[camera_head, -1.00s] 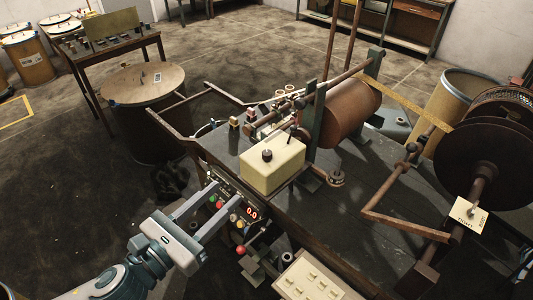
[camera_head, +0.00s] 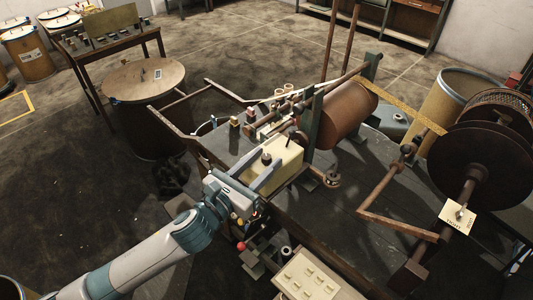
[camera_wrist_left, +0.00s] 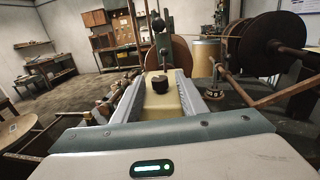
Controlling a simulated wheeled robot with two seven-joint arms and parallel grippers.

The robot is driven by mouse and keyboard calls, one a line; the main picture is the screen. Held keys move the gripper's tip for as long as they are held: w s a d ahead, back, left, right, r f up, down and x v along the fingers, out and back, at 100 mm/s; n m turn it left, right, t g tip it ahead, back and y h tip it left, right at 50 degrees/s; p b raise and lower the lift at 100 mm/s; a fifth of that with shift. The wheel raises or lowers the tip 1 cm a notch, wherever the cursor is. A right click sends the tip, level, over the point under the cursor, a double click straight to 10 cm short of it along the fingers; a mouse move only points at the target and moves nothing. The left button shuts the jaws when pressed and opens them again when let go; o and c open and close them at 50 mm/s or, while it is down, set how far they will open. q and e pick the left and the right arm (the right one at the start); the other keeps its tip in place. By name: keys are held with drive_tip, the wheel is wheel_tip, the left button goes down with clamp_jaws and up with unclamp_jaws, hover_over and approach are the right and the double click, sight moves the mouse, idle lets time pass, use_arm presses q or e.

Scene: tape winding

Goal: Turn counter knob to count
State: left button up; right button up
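The counter box (camera_head: 288,157) is a cream block on the dark machine bench, with a small black knob (camera_head: 266,157) on its top. My left gripper (camera_head: 269,160) reaches over the near side of the box, its two fingers apart with the knob between them. In the left wrist view the knob (camera_wrist_left: 160,84) stands on the cream top (camera_wrist_left: 172,105), between the open fingers, with a visible gap on each side. The fingers do not appear to touch the knob. The button panel and its red display are mostly hidden behind my left gripper. My right gripper is not in view.
A brown drum (camera_head: 347,114) and a lever stand close beyond the box. A bent rusty crank (camera_head: 397,229) and large dark reels (camera_head: 482,160) are at the right. A switch panel (camera_head: 312,279) is at the bottom. A red ball-topped lever (camera_head: 240,246) is near my gripper.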

use_arm(q)
drive_tip(key=shift+x, duration=0.8)
clamp_jaws()
